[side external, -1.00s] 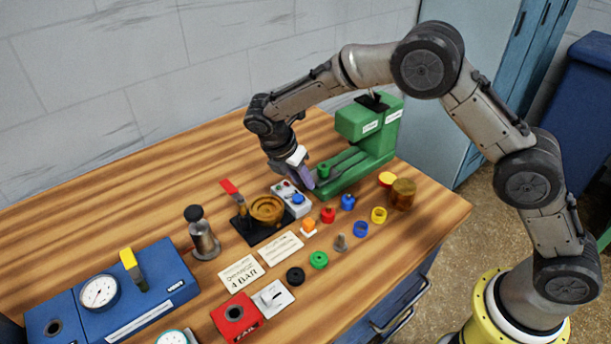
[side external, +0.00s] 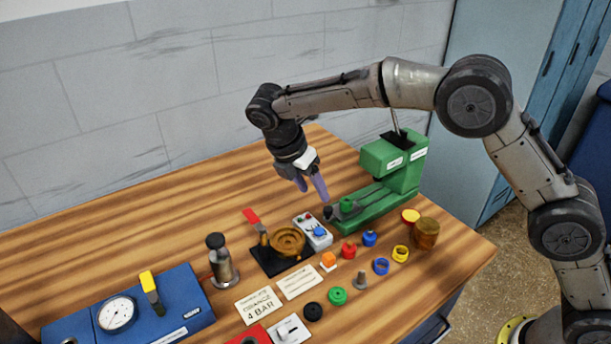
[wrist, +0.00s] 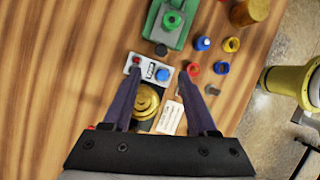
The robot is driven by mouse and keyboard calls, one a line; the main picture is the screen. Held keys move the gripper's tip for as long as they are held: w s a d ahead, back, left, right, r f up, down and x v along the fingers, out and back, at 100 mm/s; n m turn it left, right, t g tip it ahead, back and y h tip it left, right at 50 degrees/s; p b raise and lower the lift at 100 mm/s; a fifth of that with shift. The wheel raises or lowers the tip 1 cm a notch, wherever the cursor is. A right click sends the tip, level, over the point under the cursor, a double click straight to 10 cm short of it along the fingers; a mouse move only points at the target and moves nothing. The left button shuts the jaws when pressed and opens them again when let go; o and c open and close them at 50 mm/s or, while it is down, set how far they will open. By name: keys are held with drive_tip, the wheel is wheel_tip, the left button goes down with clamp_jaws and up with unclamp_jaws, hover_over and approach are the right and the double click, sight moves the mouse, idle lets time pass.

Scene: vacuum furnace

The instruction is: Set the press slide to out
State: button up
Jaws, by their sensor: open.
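The green press (side external: 402,172) stands at the back right of the table. Its slide carries a green round piece (side external: 347,203) and lies near the front end of the green base, with a dark knob (side external: 352,209) at the slide's front. In the wrist view the green round piece (wrist: 173,20) is at the top and the dark knob (wrist: 160,50) projects below the base. My gripper (side external: 312,191) is open and empty, above the table and to the left of the slide's front end. Its fingers (wrist: 160,73) point towards the knob side, apart from it.
A control box (side external: 313,232) with a blue button and a brass bowl (side external: 287,241) are in front of the press. Several small coloured caps and rings, including a red one (side external: 349,249), lie to the right. A brown cylinder (side external: 426,233) stands near the table edge.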

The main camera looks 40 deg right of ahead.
drive_tip(key=v, duration=0.4)
